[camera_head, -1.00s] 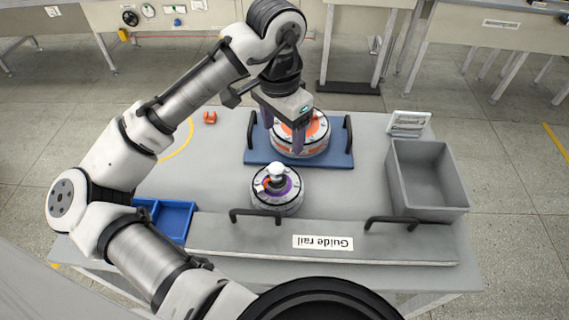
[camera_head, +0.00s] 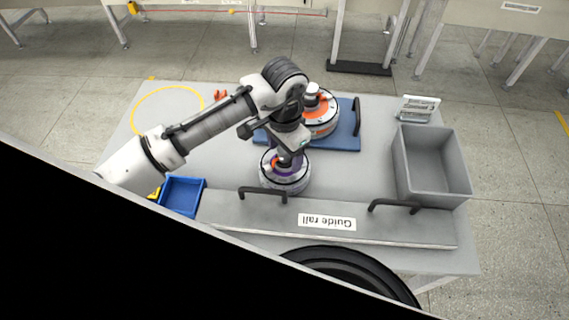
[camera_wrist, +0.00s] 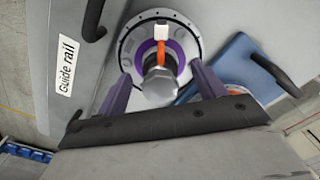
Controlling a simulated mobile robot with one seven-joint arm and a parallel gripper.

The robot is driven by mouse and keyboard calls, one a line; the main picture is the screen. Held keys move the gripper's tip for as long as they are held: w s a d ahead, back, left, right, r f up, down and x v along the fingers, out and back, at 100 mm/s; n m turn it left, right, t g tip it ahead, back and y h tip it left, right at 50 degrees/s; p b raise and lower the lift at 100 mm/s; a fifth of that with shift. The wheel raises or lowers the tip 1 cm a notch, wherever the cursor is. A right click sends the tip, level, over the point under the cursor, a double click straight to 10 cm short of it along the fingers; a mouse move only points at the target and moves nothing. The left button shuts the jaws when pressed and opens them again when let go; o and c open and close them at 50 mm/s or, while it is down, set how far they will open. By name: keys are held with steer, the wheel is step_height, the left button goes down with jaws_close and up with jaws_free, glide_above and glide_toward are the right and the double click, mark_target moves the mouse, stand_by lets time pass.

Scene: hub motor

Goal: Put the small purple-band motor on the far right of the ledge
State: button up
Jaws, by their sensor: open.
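The small purple-band motor (camera_head: 285,180) stands upright on the grey table, just behind the ledge marked "Guide rail" (camera_head: 380,223) and left of its middle. In the wrist view the motor (camera_wrist: 127,48) shows its purple ring, an orange part and a central grey shaft. My gripper (camera_head: 288,160) is over this motor, pointing down. In the wrist view my gripper (camera_wrist: 163,80) is open, one finger on each side of the shaft. I cannot tell whether the fingers touch the motor. The far right of the ledge top is bare.
An orange-band motor (camera_head: 322,126) sits on a blue base (camera_head: 346,144) with black handles, behind my gripper. Two black handles (camera_head: 396,204) rise at the ledge. A grey bin (camera_head: 433,165) stands at the right, a blue tray (camera_head: 183,196) at the left.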

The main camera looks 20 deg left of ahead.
steer(key=shift+f, duration=0.85)
steer(key=shift+c, duration=0.4)
jaws_close()
steer(key=shift+r, duration=0.15)
